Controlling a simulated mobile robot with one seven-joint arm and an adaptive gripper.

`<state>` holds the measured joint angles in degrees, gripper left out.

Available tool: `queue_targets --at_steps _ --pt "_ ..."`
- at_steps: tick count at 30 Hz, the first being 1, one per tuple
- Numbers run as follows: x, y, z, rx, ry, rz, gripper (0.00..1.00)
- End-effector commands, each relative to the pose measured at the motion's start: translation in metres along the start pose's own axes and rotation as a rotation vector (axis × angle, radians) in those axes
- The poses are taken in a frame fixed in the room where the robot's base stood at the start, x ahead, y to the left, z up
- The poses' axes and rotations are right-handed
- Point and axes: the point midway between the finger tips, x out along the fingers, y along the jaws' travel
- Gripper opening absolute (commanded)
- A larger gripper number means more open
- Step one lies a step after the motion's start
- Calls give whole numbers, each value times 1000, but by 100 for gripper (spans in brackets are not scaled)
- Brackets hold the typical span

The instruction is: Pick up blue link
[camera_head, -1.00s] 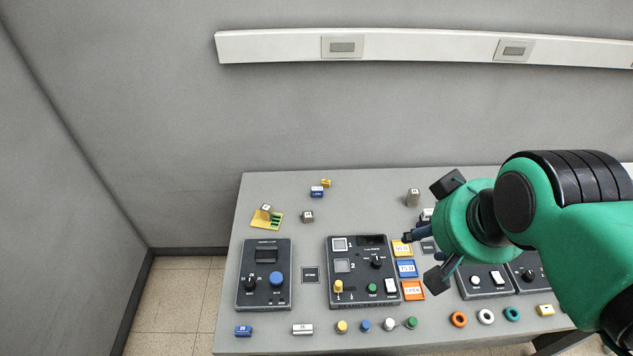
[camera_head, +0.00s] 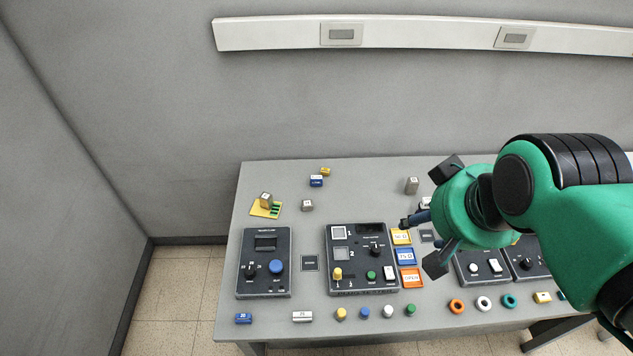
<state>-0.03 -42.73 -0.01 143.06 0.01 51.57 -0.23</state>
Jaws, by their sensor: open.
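A small blue block (camera_head: 316,181) with a pale label lies near the table's back edge, close in front of a small yellow block (camera_head: 325,171). Another small blue block (camera_head: 243,318) lies at the front left corner; I cannot read from here which label marks the link. My gripper (camera_head: 440,215) is open over the right-middle of the table, its dark fingers spread apart. It is well to the right of both blue blocks. A dark blue part shows between the fingers; I cannot tell what it is.
Control panels (camera_head: 263,262) (camera_head: 361,260) stand on the grey table (camera_head: 370,175). Coloured cards lie beside the larger panel. Grey weights (camera_head: 307,205) (camera_head: 411,185) and a yellow-green board (camera_head: 266,208) are behind. Caps and rings line the front edge. The back middle is mostly clear.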

Motion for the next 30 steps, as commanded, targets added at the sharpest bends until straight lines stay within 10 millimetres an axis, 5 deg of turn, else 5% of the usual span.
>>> queue_targets --at_steps 8,20,30 --pt "2 -3 -27 -60 -22 -5 51" --pt "20 -13 -108 -250 -84 -24 51" --pt "55 -26 -176 -421 -135 -49 51"
